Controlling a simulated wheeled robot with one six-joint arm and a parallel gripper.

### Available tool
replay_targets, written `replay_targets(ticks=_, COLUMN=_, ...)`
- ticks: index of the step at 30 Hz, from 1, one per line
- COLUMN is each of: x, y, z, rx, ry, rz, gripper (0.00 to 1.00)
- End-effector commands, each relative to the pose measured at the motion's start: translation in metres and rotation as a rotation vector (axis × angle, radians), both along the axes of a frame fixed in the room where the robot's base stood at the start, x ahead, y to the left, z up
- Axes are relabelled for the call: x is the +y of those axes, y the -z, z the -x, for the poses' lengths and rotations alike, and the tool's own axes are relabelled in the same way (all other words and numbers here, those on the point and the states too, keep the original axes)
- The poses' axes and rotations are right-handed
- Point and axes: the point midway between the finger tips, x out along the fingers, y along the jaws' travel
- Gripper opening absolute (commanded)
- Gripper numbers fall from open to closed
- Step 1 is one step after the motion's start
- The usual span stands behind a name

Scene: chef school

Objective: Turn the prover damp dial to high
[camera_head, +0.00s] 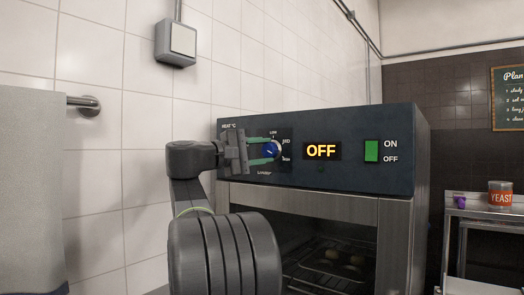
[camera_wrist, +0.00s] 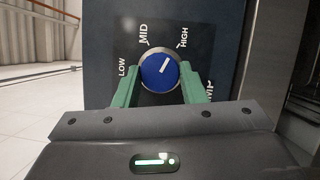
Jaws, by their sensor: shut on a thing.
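The damp dial is a round blue knob (camera_wrist: 159,72) with a white pointer line, on the dark front panel of the prover (camera_head: 350,120). LOW, MID and HIGH are printed around it. In the wrist view the pointer slants up and right, roughly toward the HIGH mark. The dial also shows in the head view (camera_head: 271,150), partly hidden by my gripper. My gripper (camera_wrist: 160,82) is shut on the dial, with one green finger on each side. It also shows in the head view (camera_head: 266,150), reaching in from the left.
An amber display (camera_head: 321,151) reads OFF. A green switch (camera_head: 372,151) marked ON and OFF sits right of it. Below is the prover's opening with a rack (camera_head: 335,262). A tiled wall (camera_head: 110,130) stands close on the left. A YEAST tin (camera_head: 500,195) stands on a trolley at right.

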Motion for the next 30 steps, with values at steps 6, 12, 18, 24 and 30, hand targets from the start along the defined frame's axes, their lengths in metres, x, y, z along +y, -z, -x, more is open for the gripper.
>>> replay_targets(ticks=6, x=0.0002, y=-0.0001, z=-0.0003, rx=-0.048, ry=0.001, rz=-0.069, gripper=0.15)
replay_targets(ticks=12, x=0.0001, y=0.0006, z=-0.0004, rx=-0.066, ry=0.002, rz=-0.097, gripper=0.15)
replay_targets(ticks=18, x=0.0001, y=0.0009, z=-0.0004, rx=-0.07, ry=0.002, rz=-0.101, gripper=0.15)
replay_targets(ticks=24, x=0.0, y=0.001, z=-0.0004, rx=-0.07, ry=0.002, rz=-0.101, gripper=0.15)
replay_targets(ticks=30, x=0.0001, y=0.0004, z=-0.0004, rx=-0.07, ry=0.0, rz=-0.1, gripper=0.59)
